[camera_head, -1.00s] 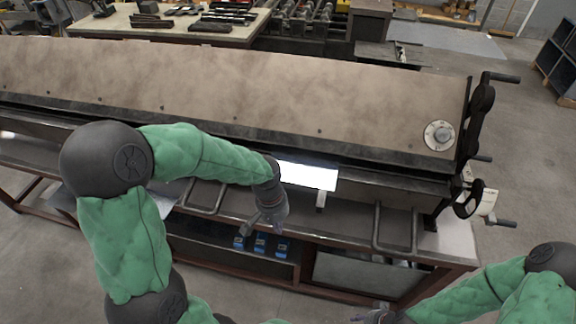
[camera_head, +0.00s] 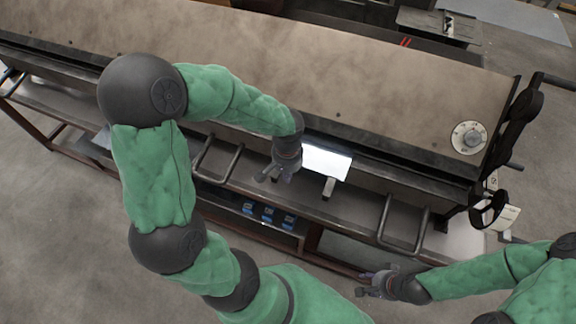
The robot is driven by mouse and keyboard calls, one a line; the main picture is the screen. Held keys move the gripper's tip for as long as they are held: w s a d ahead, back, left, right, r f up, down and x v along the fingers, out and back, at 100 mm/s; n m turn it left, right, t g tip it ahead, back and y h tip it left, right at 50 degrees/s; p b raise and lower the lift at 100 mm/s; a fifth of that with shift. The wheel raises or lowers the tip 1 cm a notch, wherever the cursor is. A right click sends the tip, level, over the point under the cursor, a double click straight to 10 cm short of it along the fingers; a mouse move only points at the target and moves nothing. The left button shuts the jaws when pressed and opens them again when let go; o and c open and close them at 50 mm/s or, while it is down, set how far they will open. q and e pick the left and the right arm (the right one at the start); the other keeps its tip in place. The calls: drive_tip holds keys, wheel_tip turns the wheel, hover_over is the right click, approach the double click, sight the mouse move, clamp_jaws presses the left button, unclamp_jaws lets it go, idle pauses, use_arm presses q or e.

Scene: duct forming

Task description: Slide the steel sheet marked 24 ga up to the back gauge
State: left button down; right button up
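A bright, shiny steel sheet (camera_head: 326,160) lies in the front opening of the long machine, below its tan top. Its back edge is hidden under the machine's dark lip, and no marking on it can be read. My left gripper (camera_head: 275,174) is just left and in front of the sheet, over the front ledge; its fingers look spread and hold nothing visible. I cannot tell whether it touches the sheet. My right gripper (camera_head: 366,284) is low in front of the machine, open and empty, away from the sheet. The back gauge is not visible.
A small pale block (camera_head: 329,187) stands at the sheet's front edge. Bent metal handles (camera_head: 217,158) and (camera_head: 405,222) stick out along the front ledge. A dial (camera_head: 468,137) sits on the tan top (camera_head: 330,70) at right. Blue items (camera_head: 267,214) lie on the shelf below.

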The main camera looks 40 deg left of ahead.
use_arm(q)
drive_tip(key=w, duration=0.1)
drive_tip(key=w+f, duration=0.1)
drive_tip(key=w+a, duration=0.1)
drive_tip(key=shift+w+f+p, duration=0.4)
drive_tip(key=shift+w+a+b, duration=0.25)
drive_tip(key=shift+w+b, duration=0.05)
drive_tip(key=shift+w, duration=0.8)
